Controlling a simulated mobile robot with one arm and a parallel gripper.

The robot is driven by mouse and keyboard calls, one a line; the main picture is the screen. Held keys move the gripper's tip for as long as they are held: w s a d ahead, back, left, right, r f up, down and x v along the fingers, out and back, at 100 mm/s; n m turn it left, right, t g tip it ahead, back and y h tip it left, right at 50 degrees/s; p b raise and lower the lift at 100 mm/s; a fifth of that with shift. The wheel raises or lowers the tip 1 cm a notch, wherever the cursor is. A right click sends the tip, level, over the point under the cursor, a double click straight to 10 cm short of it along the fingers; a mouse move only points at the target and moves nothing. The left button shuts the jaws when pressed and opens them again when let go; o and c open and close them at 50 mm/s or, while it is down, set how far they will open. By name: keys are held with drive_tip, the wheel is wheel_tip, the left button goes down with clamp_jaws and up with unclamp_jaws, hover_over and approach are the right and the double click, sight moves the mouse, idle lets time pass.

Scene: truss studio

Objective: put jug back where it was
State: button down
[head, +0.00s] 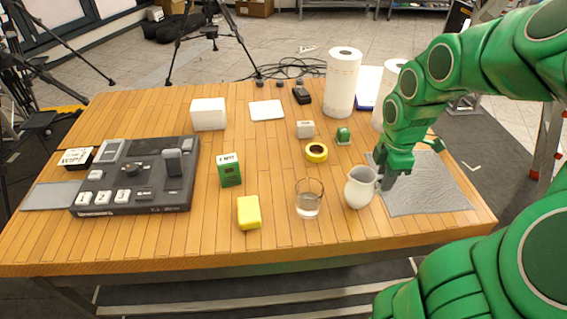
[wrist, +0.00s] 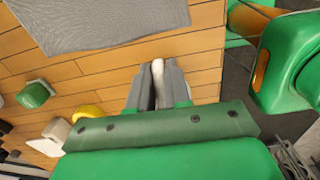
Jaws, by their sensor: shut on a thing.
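The white jug (head: 360,188) is upright near the front right of the wooden table, left of the grey mat (head: 440,192). My gripper (head: 383,182) is at the jug's right side, shut on its handle. In the wrist view, my gripper (wrist: 158,84) has a pale strip of the jug (wrist: 158,70) between its fingers; the rest of the jug is hidden there. I cannot tell whether the jug's base touches the table. The grey mat also shows in the wrist view (wrist: 90,22).
A drinking glass (head: 309,199) stands close left of the jug. Paper rolls (head: 342,85) stand behind. Much of the grey mat is bare.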

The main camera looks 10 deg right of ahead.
drive_tip(key=w+a+r, duration=0.6)
drive_tip(key=w+a, duration=0.1)
drive_tip(key=a, duration=0.4)
drive_tip(key=w+a+r, duration=0.6)
drive_tip(key=w+a, duration=0.1)
drive_tip(key=a, duration=0.5)
drive_tip(key=shift+w+a+f, duration=0.3)
drive_tip(key=shift+w+f, duration=1.9)
drive_tip(key=shift+w, duration=0.1)
drive_tip(key=shift+w+a+f, duration=0.3)
drive_tip(key=shift+w+f, duration=1.95)
drive_tip(key=shift+w, duration=0.1)
drive_tip(key=shift+w+a+f, duration=0.3)
drive_tip(key=shift+w+f, duration=1.9)
drive_tip(key=shift+w, duration=0.1)
drive_tip(key=shift+f, duration=0.15)
drive_tip(key=c, duration=1.1)
unclamp_jaws()
